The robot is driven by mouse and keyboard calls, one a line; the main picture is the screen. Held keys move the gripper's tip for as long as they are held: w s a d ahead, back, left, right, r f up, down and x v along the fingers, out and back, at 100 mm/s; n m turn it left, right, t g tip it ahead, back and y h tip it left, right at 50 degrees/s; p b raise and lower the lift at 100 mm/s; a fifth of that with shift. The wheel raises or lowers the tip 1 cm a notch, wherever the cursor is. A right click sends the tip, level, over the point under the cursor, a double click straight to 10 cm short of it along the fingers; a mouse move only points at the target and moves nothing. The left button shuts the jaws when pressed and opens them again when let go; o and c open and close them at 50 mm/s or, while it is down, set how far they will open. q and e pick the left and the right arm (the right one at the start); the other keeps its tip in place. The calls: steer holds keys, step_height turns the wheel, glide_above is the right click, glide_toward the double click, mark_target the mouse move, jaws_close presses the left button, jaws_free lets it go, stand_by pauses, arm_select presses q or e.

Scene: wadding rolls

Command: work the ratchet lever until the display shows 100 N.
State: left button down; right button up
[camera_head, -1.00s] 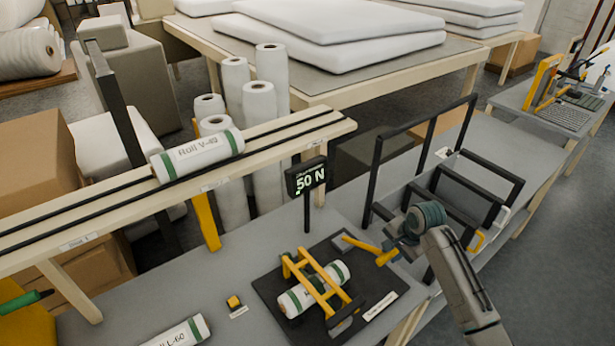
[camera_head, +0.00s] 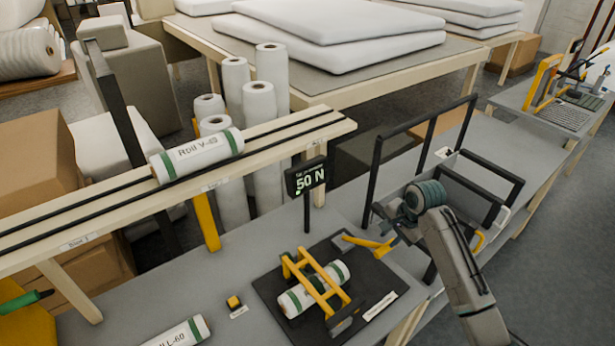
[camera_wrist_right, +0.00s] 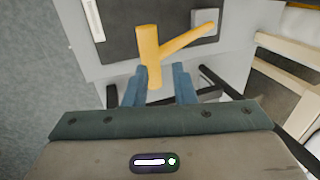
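The display (camera_head: 306,178) on a black post reads 50 N. Below it, a white roll with green bands (camera_head: 299,299) lies under a yellow frame (camera_head: 318,284) on a black base plate (camera_head: 272,290). The yellow ratchet lever (camera_head: 368,243) sticks out at the plate's back right. My right gripper (camera_head: 396,240) is at the lever's outer end. In the right wrist view, the lever's yellow handle (camera_wrist_right: 149,50) reaches between the two blue fingers (camera_wrist_right: 160,88). It is close to the left finger, with a gap to the right one.
A black-framed rack (camera_head: 480,180) stands right behind my right arm. A wooden shelf with Roll V-40 (camera_head: 198,155) crosses the left. A small yellow-black block (camera_head: 234,302) and another roll (camera_head: 180,333) lie on the grey table (camera_head: 140,300).

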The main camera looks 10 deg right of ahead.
steer(key=shift+f, duration=0.1)
stand_by(0.3)
steer(key=shift+f, duration=0.8)
steer(key=s+d+f, duration=0.1)
steer(key=s+f, duration=0.2)
steer(key=f, duration=0.5)
steer(key=shift+s+d+f, duration=0.2)
steer(key=shift+s+f, duration=0.1)
steer(key=shift+f, duration=0.1)
stand_by(0.3)
steer(key=shift+w+a+r, duration=0.25)
steer(key=shift+w+r, duration=0.35)
steer(key=shift+r, duration=1.15)
steer(key=shift+w+a+r, duration=0.2)
steer(key=shift+w+r, duration=0.45)
steer(key=shift+r, duration=1.15)
steer(key=shift+w+a+r, duration=0.25)
steer(key=shift+w+r, duration=0.35)
steer(key=shift+r, duration=1.15)
